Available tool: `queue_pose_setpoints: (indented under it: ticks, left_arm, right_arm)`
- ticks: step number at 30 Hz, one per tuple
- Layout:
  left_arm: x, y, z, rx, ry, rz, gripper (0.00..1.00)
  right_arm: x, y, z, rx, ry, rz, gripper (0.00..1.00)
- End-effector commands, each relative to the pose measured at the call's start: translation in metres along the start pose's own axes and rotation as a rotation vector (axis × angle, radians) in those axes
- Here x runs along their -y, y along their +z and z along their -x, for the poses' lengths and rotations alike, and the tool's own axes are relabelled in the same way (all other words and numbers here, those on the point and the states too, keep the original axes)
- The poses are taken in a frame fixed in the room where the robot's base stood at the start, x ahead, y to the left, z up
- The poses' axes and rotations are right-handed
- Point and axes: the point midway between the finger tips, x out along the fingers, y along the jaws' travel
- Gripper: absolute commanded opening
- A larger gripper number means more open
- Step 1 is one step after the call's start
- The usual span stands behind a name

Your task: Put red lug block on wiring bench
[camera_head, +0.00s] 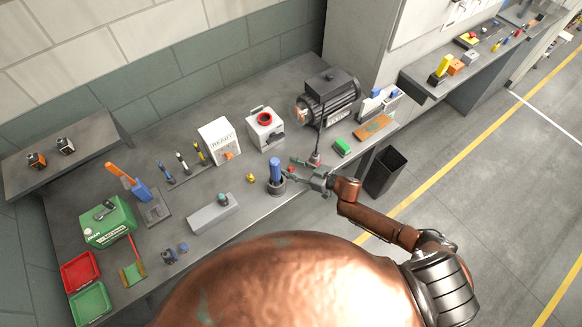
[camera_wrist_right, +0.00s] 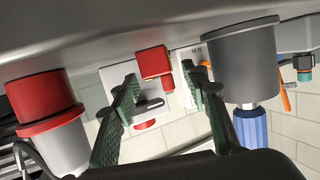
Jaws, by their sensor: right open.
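A small red block (camera_head: 291,169), which looks like the lug block, stands near the front edge of the long grey bench (camera_head: 226,180). My right gripper (camera_head: 289,169) is open over the bench front, its two green fingers spread on either side of the block. In the right wrist view, which is upside down, the red block (camera_wrist_right: 153,62) lies between the lines of the two fingertips (camera_wrist_right: 160,78), with a gap on each side. I cannot tell how deep between the fingers it is. My left gripper is not in view. Which surface is the wiring bench is not labelled.
A grey cup with a blue-handled tool (camera_head: 275,172) stands close left of the gripper. A red-and-white plug (camera_wrist_right: 45,105) is close on the other side. A motor (camera_head: 328,97) and an emergency-stop box (camera_head: 264,128) stand behind. Another bench (camera_head: 425,82) is at right; a black bin (camera_head: 385,172) is below.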

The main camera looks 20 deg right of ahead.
Motion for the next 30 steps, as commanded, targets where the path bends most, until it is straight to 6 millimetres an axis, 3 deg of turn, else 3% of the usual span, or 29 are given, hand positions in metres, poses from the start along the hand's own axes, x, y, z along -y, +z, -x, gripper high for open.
queue_pose_setpoints:
  ticks: [18,30]
  left_arm:
    - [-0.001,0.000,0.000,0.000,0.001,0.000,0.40]
    - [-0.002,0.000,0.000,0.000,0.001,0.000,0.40]
  right_arm:
    - [0.000,0.001,0.106,0.002,0.001,0.000,0.42]
    - [0.000,0.000,0.118,-0.001,0.000,0.000,0.42]
